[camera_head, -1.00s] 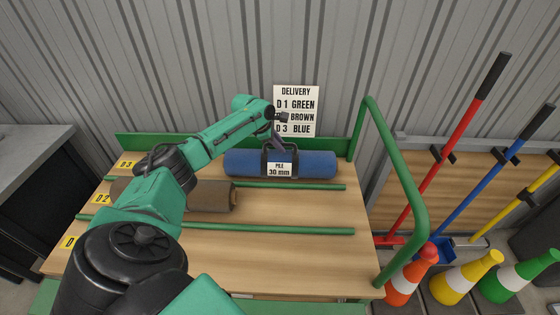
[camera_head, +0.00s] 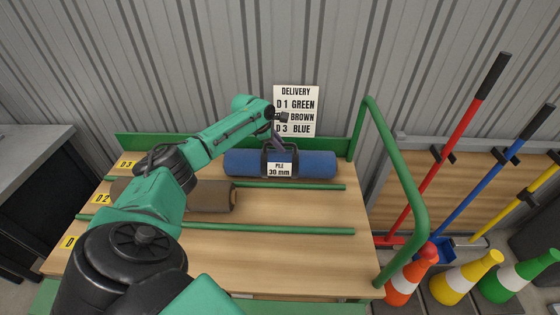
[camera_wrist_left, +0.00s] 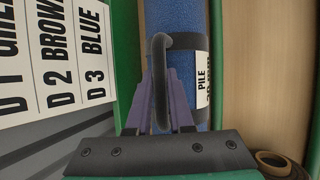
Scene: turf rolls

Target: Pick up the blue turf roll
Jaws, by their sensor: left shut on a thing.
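The blue turf roll (camera_head: 315,164) lies in the back lane, D3, of the wooden table. It has dark straps, a carry handle and a white label reading "PILE 30 mm" (camera_head: 280,169). The roll also shows in the left wrist view (camera_wrist_left: 182,60). The roll appears to rest on the table. My right gripper is in neither view.
A brown roll (camera_head: 215,196) lies in the D2 lane, partly hidden by my left arm. Green rails (camera_head: 270,230) divide the lanes. A green tube frame (camera_head: 400,190) stands at the table's right end. A delivery sign (camera_head: 296,108) hangs behind. The front lane's visible part is bare.

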